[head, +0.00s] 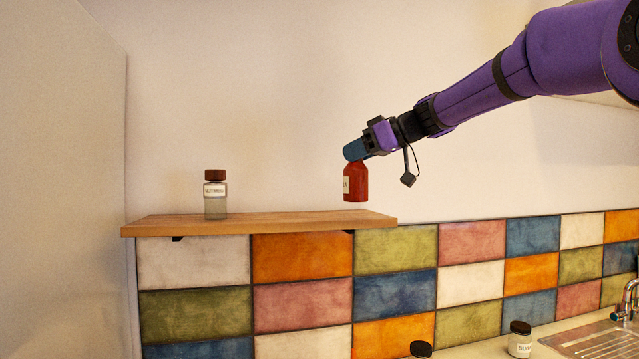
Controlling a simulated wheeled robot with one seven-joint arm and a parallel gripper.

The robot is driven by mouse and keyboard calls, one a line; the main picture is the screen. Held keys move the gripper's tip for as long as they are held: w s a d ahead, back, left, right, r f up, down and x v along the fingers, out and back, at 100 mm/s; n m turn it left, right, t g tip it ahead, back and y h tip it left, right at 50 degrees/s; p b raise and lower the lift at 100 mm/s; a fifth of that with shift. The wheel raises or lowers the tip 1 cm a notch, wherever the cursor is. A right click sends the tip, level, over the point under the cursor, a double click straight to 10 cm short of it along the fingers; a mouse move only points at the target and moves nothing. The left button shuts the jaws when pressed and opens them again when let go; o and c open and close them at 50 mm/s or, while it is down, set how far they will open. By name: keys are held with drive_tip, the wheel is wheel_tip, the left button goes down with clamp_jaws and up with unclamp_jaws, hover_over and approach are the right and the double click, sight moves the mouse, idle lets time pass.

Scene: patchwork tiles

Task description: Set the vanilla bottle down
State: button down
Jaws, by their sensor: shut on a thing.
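A red-brown bottle with a pale label, which I take to be the vanilla bottle (355,184), hangs upright from my gripper (356,150). My gripper is shut on its top, and the fingers hide the cap. The bottle's base is a little above the right end of the wooden shelf (270,224) in the picture. I cannot tell from this one view whether it is directly over the board or in front of it.
A glass jar with a brown lid and a nutmeg label (215,198) stands on the left part of the shelf. The shelf between is clear. Below are patchwork tiles, a dark-lidded jar (520,340), another dark lid (421,349) and a sink (600,343).

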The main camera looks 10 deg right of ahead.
drive_tip(key=w+a+f, duration=0.2)
drive_tip(key=w+f, duration=0.2)
drive_tip(key=w, duration=0.6)
drive_tip(key=shift+w+a+f, duration=0.15)
drive_tip(key=shift+w+f, duration=0.1)
drive_tip(key=c, duration=0.8)
unclamp_jaws()
drive_tip(key=shift+f, duration=0.15)
drive_tip(key=v, duration=1.2)
drive_tip(key=shift+r, duration=0.2)
